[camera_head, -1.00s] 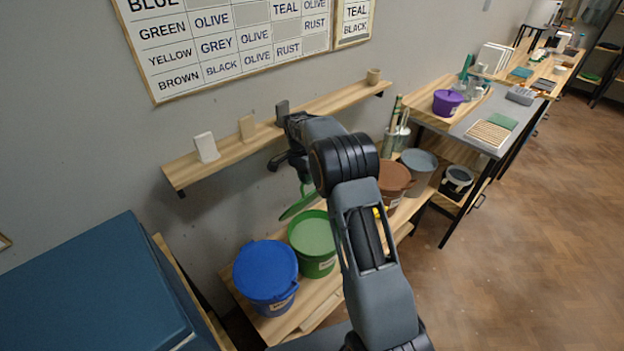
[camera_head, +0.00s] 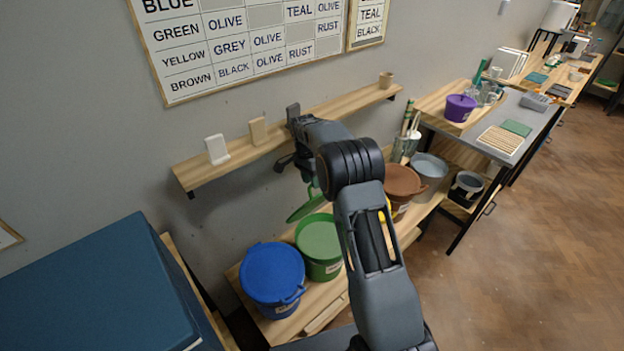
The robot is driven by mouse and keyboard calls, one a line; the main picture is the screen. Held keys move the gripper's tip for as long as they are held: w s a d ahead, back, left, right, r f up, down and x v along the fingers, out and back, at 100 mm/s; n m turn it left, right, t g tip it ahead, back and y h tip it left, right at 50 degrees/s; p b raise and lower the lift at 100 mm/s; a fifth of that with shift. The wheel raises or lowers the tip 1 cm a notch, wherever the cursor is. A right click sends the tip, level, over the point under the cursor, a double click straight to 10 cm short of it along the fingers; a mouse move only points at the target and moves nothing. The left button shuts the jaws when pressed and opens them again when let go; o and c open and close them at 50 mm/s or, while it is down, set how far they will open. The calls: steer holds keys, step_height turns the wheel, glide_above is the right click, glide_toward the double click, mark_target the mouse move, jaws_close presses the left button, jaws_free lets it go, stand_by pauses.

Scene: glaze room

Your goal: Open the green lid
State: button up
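The green lid (camera_head: 306,209) shows as a thin, steeply tilted green disc behind the green bucket (camera_head: 323,268), near the wall. A narrow green part rises from its upper right, partly behind my arm. The bucket's top is uncovered and shows a paler green surface inside the rim. My gripper (camera_head: 299,170) is just above the lid's upper edge, below the wall shelf. One dark finger shows on the left; the rest is behind my wrist, so its grip on the lid cannot be made out.
A blue bucket (camera_head: 273,277) with its lid on stands left of the green one on the low wooden bench (camera_head: 322,311). A brown bucket (camera_head: 402,184) and a grey bucket (camera_head: 430,168) stand to the right. The wall shelf (camera_head: 247,151) with small tiles is close above my gripper.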

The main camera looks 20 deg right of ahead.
steer(key=v, duration=1.3)
steer(key=shift+r+p, duration=0.4)
